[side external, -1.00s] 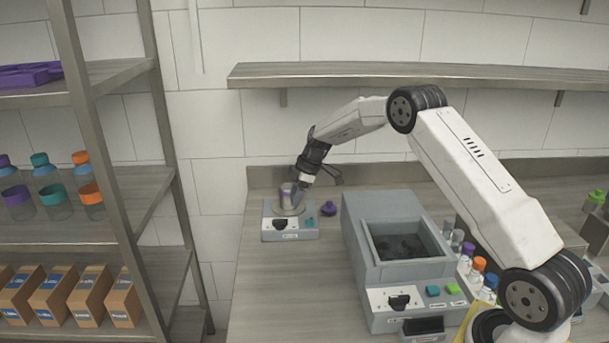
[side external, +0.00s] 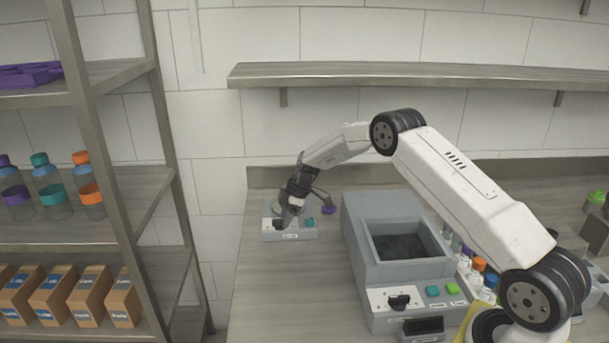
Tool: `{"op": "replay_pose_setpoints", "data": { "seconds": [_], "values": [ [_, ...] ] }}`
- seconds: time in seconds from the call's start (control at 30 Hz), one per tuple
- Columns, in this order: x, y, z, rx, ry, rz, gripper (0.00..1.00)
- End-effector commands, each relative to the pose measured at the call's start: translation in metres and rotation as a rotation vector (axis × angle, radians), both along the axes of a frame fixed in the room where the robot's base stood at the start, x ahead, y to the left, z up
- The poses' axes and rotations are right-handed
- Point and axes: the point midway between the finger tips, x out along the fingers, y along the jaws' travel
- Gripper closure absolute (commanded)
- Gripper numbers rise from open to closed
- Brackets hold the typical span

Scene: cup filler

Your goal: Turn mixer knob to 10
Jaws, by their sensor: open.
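The mixer (side external: 304,232) is a small grey box on the left part of the counter. Its black knob (side external: 279,224) sits on the front left of the box, with a teal button (side external: 310,222) to its right. My gripper (side external: 283,218) is low over the mixer, right at the knob. Its fingers are small and dark here, and I cannot tell whether they touch the knob. The cup on the mixer is largely hidden behind my gripper. The knob's setting is too small to read.
A larger grey machine (side external: 357,240) with an open basin, its own black knob (side external: 398,302) and green buttons stands to the right. A purple cap (side external: 328,208) lies beside the mixer. Several capped bottles stand right of the machine. A wall shelf (side external: 420,76) runs above.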

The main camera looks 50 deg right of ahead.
Motion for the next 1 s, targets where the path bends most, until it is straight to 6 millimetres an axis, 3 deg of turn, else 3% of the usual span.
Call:
{"op": "replay_pose_setpoints", "data": {
  "seconds": [0.33,0.5,1.0],
  "values": [
    [0.0008,0.0012,-0.0026,0.0,0.0,0.0,0.47],
    [0.0008,0.0011,-0.0025,0.0,0.0,0.0,1.0],
    [-0.0011,0.0029,-0.0026,0.0,0.002,-0.115,1.0]
  ]
}}
